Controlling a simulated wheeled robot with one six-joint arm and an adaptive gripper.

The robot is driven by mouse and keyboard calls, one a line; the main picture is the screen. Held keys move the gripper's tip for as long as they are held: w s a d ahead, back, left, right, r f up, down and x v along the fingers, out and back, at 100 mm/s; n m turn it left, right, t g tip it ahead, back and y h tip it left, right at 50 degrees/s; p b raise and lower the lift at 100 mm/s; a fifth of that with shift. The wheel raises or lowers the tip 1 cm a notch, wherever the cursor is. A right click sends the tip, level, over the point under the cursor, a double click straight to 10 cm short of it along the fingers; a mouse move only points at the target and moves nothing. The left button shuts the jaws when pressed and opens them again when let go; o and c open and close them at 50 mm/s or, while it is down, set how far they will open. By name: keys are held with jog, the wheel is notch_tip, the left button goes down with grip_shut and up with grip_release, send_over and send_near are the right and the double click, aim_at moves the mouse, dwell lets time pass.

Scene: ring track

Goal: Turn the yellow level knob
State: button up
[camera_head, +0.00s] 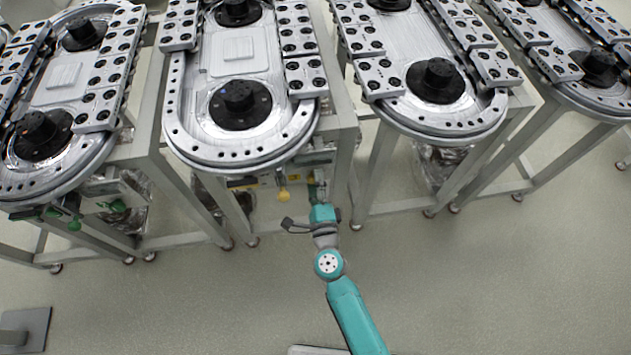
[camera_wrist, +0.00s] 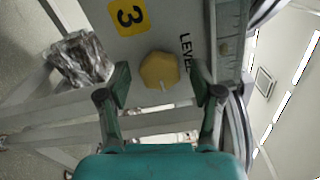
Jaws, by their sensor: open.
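The yellow level knob (camera_wrist: 160,71) is a faceted knob on a grey panel (camera_wrist: 193,22), with the word "LEVEL" printed beside it in the wrist view. A yellow label with a "3" (camera_wrist: 128,16) is on the same panel. In the head view the yellow knob (camera_head: 283,196) hangs at the front of the second ring track from the left. My gripper (camera_wrist: 160,88) is open in the wrist view, with one finger on each side of the knob's near edge. I cannot tell whether the fingers touch it. In the head view my gripper (camera_head: 318,190) is partly hidden by the arm.
Ring tracks on metal frames stand in a row, including the second one (camera_head: 240,155) above the knob. A green knob (camera_head: 74,225) is on the left track. Frame legs (camera_head: 205,205) stand on both sides of the panel. The floor (camera_head: 480,280) in front is mostly clear.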

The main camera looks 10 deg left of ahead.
jog(key=v, duration=1.1)
jog(key=shift+s, duration=0.35)
jog(key=shift+d, duration=0.25)
jog(key=s+d+r+n+h, duration=0.2)
jog(key=s+d+r+n, duration=0.3)
jog(key=s+d, duration=0.45)
jog(key=s+d+r+n+h, duration=0.1)
jog(key=s+d+r+n, duration=0.1)
jog(key=s+d+n, duration=0.75)
jog(key=s+r+n+g+h, duration=0.2)
jog(key=s+r, duration=0.4)
jog(key=s, duration=0.3)
jog(key=shift+d+n+g, duration=0.3)
jog(key=shift+d+n, duration=0.15)
jog(key=shift+d, duration=0.05)
jog(key=shift+r, duration=0.1)
dwell(0.8)
